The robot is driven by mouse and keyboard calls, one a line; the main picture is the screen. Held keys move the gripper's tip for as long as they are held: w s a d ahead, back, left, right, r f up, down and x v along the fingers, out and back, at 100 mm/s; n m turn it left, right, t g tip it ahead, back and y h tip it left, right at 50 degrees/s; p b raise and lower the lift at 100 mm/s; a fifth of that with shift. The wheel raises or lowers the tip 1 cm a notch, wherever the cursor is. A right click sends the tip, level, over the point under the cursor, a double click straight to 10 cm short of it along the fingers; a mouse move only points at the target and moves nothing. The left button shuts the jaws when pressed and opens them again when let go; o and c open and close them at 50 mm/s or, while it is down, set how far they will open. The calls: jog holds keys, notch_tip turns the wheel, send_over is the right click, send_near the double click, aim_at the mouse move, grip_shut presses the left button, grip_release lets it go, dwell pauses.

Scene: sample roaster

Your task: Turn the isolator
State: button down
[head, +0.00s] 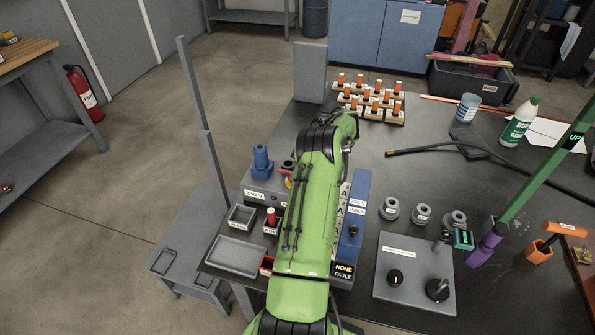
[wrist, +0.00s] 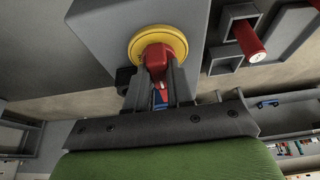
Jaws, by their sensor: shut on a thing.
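The isolator is a red handle (wrist: 156,58) on a round yellow plate (wrist: 178,36), set on a grey box face, in the wrist view. My gripper (wrist: 158,80) has its two dark fingers closed on the red handle from below in the picture. The yellow plate shows above and around the handle, and the lower part of the handle sits between the fingers. In the head view, my green arm covers the gripper and most of the isolator; a bit of yellow shows left of the arm.
A red peg (wrist: 249,42) stands in a grey holder right of the isolator. In the head view, a blue plug (head: 262,160) and grey trays (head: 236,256) lie left of my arm. A blue panel (head: 357,215) and a knobbed grey box (head: 413,272) lie right of it.

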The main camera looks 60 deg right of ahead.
jog(key=shift+s+a+f, duration=0.1)
jog(key=shift+f, duration=0.15)
jog(key=c, duration=1.3)
grip_release()
jog(key=o, duration=0.3)
jog(key=shift+r, duration=0.1)
jog(key=p+v, duration=0.5)
jog(key=v, duration=1)
jog(key=shift+d+r, duration=0.2)
jog(key=shift+r, duration=0.15)
